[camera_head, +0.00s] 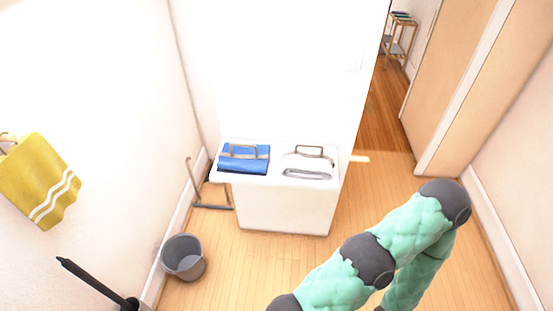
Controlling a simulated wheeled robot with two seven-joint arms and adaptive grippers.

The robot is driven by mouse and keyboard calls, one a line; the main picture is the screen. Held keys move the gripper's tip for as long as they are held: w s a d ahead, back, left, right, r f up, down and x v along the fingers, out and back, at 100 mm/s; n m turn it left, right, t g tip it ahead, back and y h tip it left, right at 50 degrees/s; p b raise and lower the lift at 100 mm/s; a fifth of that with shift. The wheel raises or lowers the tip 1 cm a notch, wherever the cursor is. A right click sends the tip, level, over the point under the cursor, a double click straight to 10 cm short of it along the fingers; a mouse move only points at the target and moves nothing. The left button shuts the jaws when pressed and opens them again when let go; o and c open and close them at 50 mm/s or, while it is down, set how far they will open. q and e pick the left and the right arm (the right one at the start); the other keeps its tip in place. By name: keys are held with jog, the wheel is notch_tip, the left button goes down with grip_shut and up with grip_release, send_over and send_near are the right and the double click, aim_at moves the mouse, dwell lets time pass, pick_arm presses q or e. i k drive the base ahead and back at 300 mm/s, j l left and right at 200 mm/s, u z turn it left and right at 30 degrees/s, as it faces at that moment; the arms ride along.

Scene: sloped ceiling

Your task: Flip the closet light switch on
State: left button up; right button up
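A faint pale plate (354,62), perhaps the light switch, is on the bright white wall near its right edge, beside the doorway. It is too small and washed out to tell whether it is a switch or how it is set. My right arm comes in from the bottom right, bends over the floor and runs back down out of the picture. Its gripper is not in view. My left arm and gripper are not in view.
A grey bin (184,257) is on the floor. A yellow towel (40,180) hangs at left. The doorway floor (385,115) is clear.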

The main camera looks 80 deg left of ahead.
aim_at(351, 57)
jog(key=u, duration=2.6)
